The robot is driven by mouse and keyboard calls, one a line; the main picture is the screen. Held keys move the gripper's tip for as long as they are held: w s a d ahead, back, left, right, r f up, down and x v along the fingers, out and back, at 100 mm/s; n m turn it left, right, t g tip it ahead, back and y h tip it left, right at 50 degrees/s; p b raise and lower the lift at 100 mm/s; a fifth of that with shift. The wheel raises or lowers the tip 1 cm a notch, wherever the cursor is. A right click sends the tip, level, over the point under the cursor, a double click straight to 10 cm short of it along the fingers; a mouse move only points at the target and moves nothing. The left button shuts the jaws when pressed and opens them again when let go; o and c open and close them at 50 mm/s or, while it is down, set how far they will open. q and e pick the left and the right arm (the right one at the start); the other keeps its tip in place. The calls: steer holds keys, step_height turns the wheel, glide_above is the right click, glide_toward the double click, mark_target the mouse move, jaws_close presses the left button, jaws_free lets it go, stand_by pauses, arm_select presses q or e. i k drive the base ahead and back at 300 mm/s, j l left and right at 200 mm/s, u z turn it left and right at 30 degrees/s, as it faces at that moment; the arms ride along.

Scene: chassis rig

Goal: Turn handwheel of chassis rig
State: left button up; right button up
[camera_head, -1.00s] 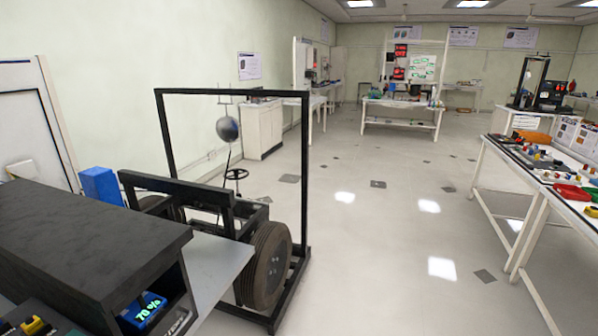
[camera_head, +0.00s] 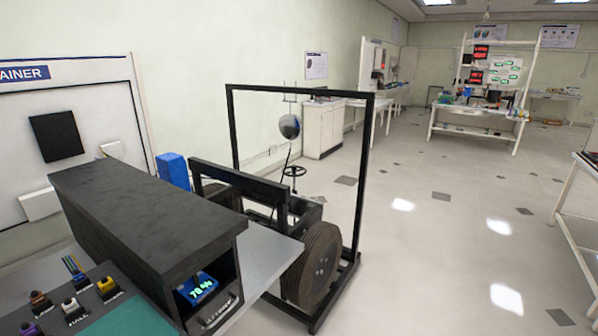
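The chassis rig stands left of the middle in the head view, with a tall black frame (camera_head: 366,160), a dark beam (camera_head: 240,180) and a brown wheel (camera_head: 314,264). A small dark handwheel (camera_head: 294,171) sits on a thin column behind the beam, inside the frame. A dark round ball-like part (camera_head: 289,127) hangs above it. The lower part of the handwheel's column is partly hidden by the beam. Neither of my grippers shows in the view.
A black console box (camera_head: 150,215) with a green-lit display (camera_head: 197,288) stands on a grey bench at the near left. A blue block (camera_head: 174,171) is behind it. A white cabinet (camera_head: 322,129) stands beyond the rig. The tiled floor (camera_head: 430,240) to the right of the rig is open.

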mark_target(293, 167)
steer(key=i+l+z, duration=0.35)
steer(key=i+z, duration=0.3)
steer(key=i, duration=0.15)
steer(key=i+z, duration=0.5)
steer(key=i, duration=2.8)
steer(key=i+l+u, duration=0.1)
steer(key=i, duration=0.85)
steer(key=i+u, duration=0.75)
steer(key=i+l+u, duration=0.2)
steer(key=i+u, duration=0.2)
steer(key=i+j+u, duration=0.2)
steer(key=i+u, duration=0.25)
steer(key=i+j+u, duration=0.15)
steer(key=u, duration=0.3)
steer(key=i+l+u, duration=0.1)
steer(key=i+u, duration=0.3)
steer(key=i+l+u, duration=0.15)
steer(key=i+u, duration=0.3)
steer(key=k, duration=0.1)
